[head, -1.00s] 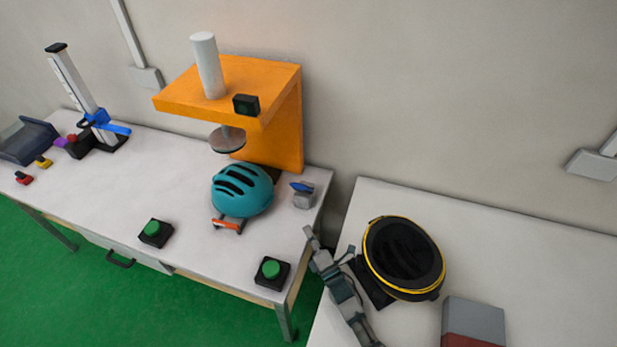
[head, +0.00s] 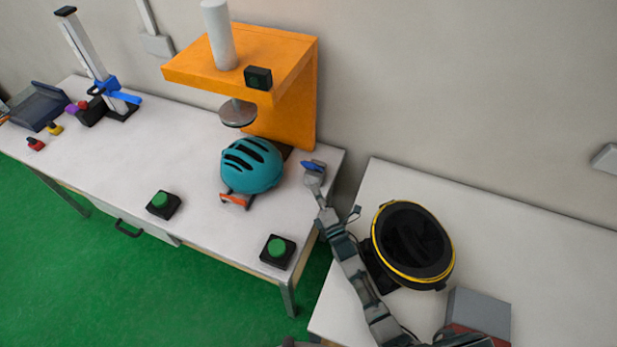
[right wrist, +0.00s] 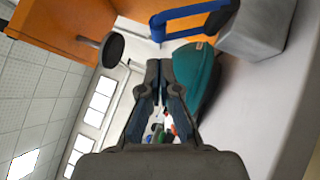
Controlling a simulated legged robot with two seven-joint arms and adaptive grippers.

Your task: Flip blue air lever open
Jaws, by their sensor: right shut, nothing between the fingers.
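The blue air lever (head: 312,165) sits on a small grey block (head: 313,178) near the right end of the workbench, right of the teal helmet. In the right wrist view the lever (right wrist: 190,20) is a bent blue bar reaching left from the grey block (right wrist: 258,28). My right gripper (head: 315,188) is shut and empty, with its tips close to the front of the block in the head view. In the right wrist view its closed tips (right wrist: 159,68) lie just below the lever's left end. I cannot tell whether they touch. My left gripper is out of view.
The teal helmet (head: 252,165) sits under the orange press (head: 290,90), close by the lever. Green buttons (head: 162,203) (head: 278,250) stand at the bench front. A black, yellow-rimmed round device (head: 413,245) is on the right table (head: 520,250), beside my right arm.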

